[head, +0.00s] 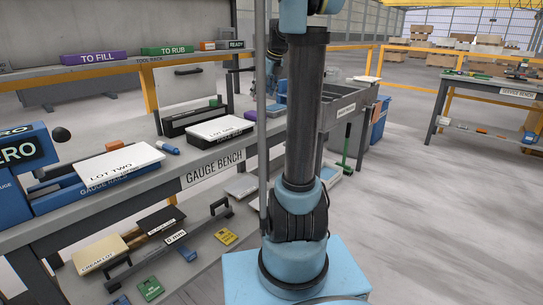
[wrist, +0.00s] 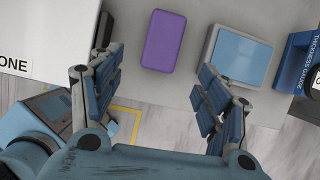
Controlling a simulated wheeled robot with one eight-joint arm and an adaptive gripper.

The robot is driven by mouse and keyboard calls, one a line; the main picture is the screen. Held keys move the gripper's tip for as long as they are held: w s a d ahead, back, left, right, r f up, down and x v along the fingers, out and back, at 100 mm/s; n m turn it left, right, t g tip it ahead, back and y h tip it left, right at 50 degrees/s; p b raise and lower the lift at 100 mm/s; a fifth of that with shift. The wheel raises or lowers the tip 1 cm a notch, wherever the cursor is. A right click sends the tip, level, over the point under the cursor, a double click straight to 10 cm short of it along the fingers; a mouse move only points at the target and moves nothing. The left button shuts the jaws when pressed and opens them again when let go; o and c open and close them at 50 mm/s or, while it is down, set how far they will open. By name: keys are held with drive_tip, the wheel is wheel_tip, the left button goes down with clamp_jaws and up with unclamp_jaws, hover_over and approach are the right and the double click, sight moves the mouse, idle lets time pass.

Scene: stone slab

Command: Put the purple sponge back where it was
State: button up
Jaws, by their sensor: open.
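The purple sponge (wrist: 171,40) lies flat on the grey bench top (wrist: 187,92) in the wrist view, near the bench's front edge. My gripper (wrist: 161,65) is open and empty. Its fingers stand apart on the left and right, with the sponge beyond and between the tips. The sponge looks clear of both fingers.
The white LOT ONE box (wrist: 45,30) is left of the sponge. A blue-topped grey block (wrist: 240,52) and the blue thickness gauge (wrist: 301,62) are right.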

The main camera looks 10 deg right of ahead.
drive_tip(key=s+a+f+n, duration=0.1)
drive_tip(key=s+f+n, duration=0.2)
drive_tip(key=s+n, duration=0.3)
drive_tip(key=s+a+f+n+g+h, duration=0.1)
drive_tip(key=s+f+n, duration=0.25)
drive_tip(key=s, duration=0.55)
drive_tip(key=s+a+f+n, duration=0.1)
drive_tip(key=s+f+n, duration=0.1)
drive_tip(key=s+n, duration=0.4)
drive_tip(key=s+f+n+h, duration=0.1)
drive_tip(key=s+f+n, duration=1.2)
drive_tip(key=s, duration=0.5)
wheel_tip(320, 180, down, 2)
drive_tip(key=shift+s+h, duration=0.25)
drive_tip(key=shift+h, duration=0.05)
drive_tip(key=shift+a, duration=0.1)
drive_tip(key=shift+w+f, duration=0.2)
drive_tip(key=shift+w, duration=0.3)
